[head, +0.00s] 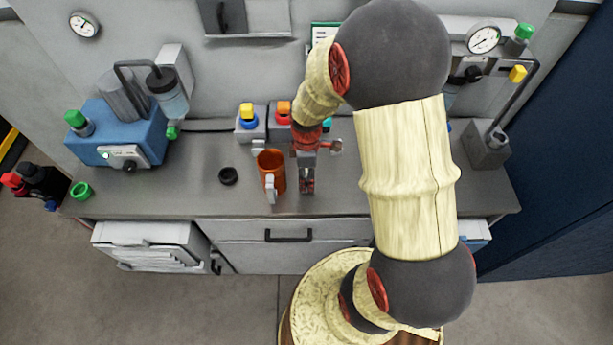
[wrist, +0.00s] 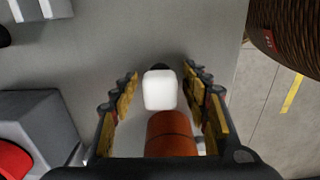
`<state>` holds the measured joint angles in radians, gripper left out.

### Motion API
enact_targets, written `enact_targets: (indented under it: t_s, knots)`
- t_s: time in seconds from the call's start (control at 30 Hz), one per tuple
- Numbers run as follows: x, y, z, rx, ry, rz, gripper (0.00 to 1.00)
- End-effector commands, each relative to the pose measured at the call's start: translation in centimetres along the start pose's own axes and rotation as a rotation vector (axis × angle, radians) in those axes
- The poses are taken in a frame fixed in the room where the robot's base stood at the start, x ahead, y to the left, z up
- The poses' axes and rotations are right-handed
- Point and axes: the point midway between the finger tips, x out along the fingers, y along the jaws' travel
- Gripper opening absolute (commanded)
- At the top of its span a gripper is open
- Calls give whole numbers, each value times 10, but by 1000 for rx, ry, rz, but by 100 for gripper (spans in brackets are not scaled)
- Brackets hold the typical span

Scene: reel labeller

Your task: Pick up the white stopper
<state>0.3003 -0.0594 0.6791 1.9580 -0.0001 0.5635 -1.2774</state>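The white stopper (wrist: 160,90) shows in the wrist view as a pale rounded block. It is between my gripper's two fingers, with a clear gap on each side. My gripper (wrist: 164,92) is open, its fingers spread and pointing down at the worktop. In the head view my gripper (head: 307,184) is low over the worktop, just right of the orange mug. I cannot make out the stopper in the head view; the gripper seems to hide it. A dark patch shows just beyond the stopper in the wrist view.
The orange mug (head: 273,163) stands close beside the gripper, handle toward the front; it also shows in the wrist view (wrist: 170,134). A black ring (head: 228,175) lies further left. Button boxes (head: 250,121) stand behind. The worktop's front edge (head: 330,214) is near.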

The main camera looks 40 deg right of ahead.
Motion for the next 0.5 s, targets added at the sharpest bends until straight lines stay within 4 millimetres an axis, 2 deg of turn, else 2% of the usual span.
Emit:
enact_targets:
  t_s: [0.5]
  knots:
    - [0,0,0,0,0,0,15]
